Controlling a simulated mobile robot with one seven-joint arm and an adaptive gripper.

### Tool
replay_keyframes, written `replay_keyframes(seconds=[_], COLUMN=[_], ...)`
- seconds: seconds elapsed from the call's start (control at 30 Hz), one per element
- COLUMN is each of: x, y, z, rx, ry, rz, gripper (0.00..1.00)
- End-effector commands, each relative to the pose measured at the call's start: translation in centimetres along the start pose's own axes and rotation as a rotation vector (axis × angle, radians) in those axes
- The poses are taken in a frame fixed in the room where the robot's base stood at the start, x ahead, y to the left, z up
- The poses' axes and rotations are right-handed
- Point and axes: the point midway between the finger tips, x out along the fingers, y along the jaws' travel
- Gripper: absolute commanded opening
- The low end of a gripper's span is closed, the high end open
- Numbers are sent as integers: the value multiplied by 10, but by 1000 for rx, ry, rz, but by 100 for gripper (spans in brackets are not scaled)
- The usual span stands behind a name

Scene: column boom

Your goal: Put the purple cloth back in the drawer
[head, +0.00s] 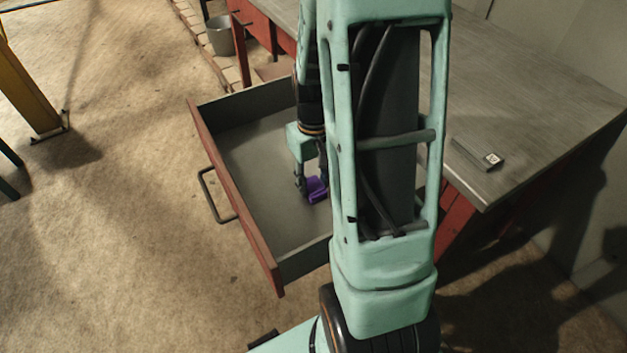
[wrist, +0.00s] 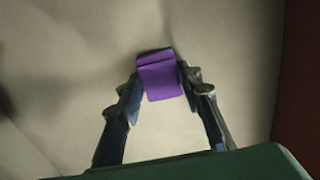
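The purple cloth (head: 317,190) is a small folded piece, low inside the open drawer (head: 250,160). I cannot tell whether it touches the drawer's floor. My gripper (head: 312,184) points down into the drawer. In the wrist view the cloth (wrist: 160,77) sits between the tips of my gripper (wrist: 160,76), with a finger against each side. My gripper looks shut on it. My arm hides the right part of the drawer in the head view.
The drawer has a red front with a dark handle (head: 217,196). A grey worktop (head: 520,95) lies to the right, with a small flat box (head: 477,154) near its edge. A grey bucket (head: 220,36) stands at the back. The floor left of the drawer is clear.

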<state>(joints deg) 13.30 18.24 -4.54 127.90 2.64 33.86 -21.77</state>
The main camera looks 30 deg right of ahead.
Motion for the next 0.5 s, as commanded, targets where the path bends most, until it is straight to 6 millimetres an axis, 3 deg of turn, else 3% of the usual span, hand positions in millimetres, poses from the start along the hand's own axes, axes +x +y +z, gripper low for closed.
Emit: replay_keyframes(seconds=[0.13,0.5], x=[0,-6], y=[0,0], z=[0,0], rx=[0,0], ry=[-1,0], rz=[0,0], gripper=[50,50])
